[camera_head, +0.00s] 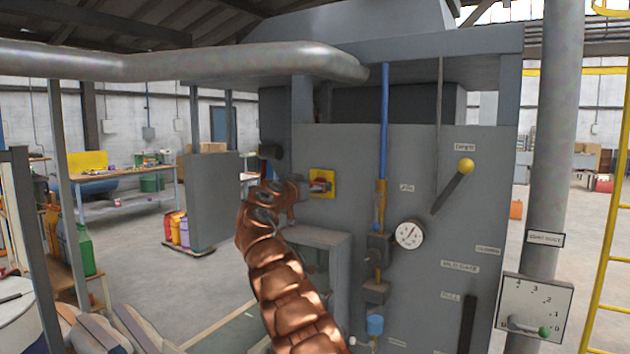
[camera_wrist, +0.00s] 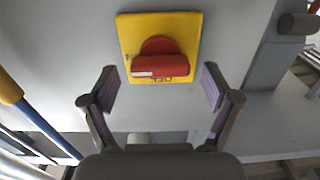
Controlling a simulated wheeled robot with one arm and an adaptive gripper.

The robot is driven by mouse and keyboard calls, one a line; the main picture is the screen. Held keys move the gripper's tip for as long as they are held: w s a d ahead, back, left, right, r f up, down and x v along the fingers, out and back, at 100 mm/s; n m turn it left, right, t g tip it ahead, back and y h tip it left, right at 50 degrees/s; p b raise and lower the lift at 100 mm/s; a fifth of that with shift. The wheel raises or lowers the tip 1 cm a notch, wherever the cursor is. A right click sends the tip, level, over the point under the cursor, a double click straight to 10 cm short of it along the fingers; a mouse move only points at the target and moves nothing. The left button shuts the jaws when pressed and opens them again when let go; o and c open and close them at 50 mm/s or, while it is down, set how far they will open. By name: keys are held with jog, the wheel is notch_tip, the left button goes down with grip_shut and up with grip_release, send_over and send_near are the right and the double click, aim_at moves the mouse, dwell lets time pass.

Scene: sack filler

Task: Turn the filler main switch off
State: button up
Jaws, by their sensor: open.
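The main switch is a red rotary handle (camera_wrist: 160,66) on a square yellow plate (camera_wrist: 130,27), fixed to the grey filler panel (camera_head: 440,200). In the wrist view the handle bar lies across the plate, and upside-down lettering that looks like OFF shows just below it. In the head view the yellow plate (camera_head: 330,175) is right beside my gripper (camera_head: 297,188), and the handle shows partly. In the wrist view my gripper (camera_wrist: 160,90) is open and empty. Its two pads stand left and right of the handle with clear gaps, not touching it.
A blue-and-yellow pipe (camera_head: 384,130), a pressure gauge (camera_head: 409,234) and a yellow-knobbed lever (camera_head: 452,186) are right of the switch. A grey box (camera_head: 213,200) stands left of my arm. A dark cylinder (camera_wrist: 298,24) protrudes at the wrist view's upper right.

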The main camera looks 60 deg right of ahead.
jog(key=shift+d, duration=0.35)
jog(key=shift+c, duration=0.2)
jog(key=c, duration=1.1)
